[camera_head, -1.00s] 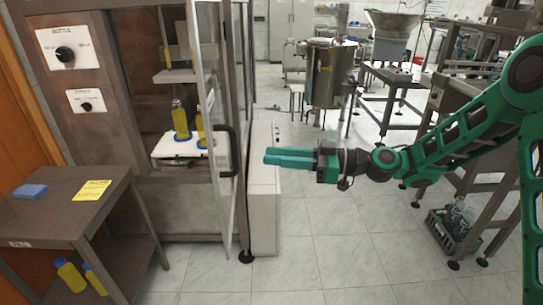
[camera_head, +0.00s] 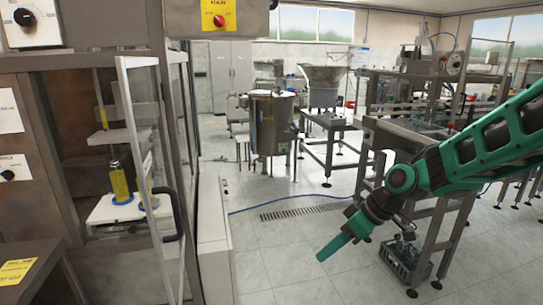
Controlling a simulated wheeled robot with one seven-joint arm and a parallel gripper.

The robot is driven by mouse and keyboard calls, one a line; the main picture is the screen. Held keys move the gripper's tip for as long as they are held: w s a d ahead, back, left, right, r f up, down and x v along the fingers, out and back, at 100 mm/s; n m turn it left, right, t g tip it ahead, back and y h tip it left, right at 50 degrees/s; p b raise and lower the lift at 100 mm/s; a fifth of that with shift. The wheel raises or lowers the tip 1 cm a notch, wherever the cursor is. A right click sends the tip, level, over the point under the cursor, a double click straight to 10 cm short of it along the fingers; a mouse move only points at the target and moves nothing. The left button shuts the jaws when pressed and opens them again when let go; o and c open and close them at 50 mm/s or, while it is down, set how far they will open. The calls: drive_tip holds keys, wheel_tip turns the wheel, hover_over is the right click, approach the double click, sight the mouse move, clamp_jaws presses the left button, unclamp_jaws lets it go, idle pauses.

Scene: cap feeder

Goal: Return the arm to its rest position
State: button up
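My green arm reaches in from the right in the head view, bent at the elbow. My gripper (camera_head: 334,246) points down and left over the open floor, apart from everything. Its green fingers look close together from this side angle, and I cannot tell whether they are open or shut. I see nothing hanging from it.
At left stands a cabinet with its glazed door (camera_head: 152,160) ajar and yellow bottles (camera_head: 119,181) inside. A crate of bottles (camera_head: 404,262) sits under the conveyor frame at right. A steel tank (camera_head: 271,124) stands behind. The floor between is clear.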

drive_tip(key=s+d+r+m+h, duration=0.15)
drive_tip(key=s+d+m, duration=0.3)
drive_tip(key=d, duration=0.45)
drive_tip(key=s+d+m+h, duration=0.3)
drive_tip(key=s+d, duration=0.3)
drive_tip(key=d, duration=0.3)
drive_tip(key=s+d+m+g, duration=0.1)
drive_tip(key=s+d+m, duration=0.3)
drive_tip(key=s, duration=0.4)
drive_tip(key=s+d+r+m+g+h, duration=0.1)
drive_tip(key=s+d+m, duration=0.3)
drive_tip(key=s, duration=0.4)
drive_tip(key=shift+d+m, duration=0.15)
drive_tip(key=shift+m, duration=0.3)
drive_tip(key=shift+h, duration=0.25)
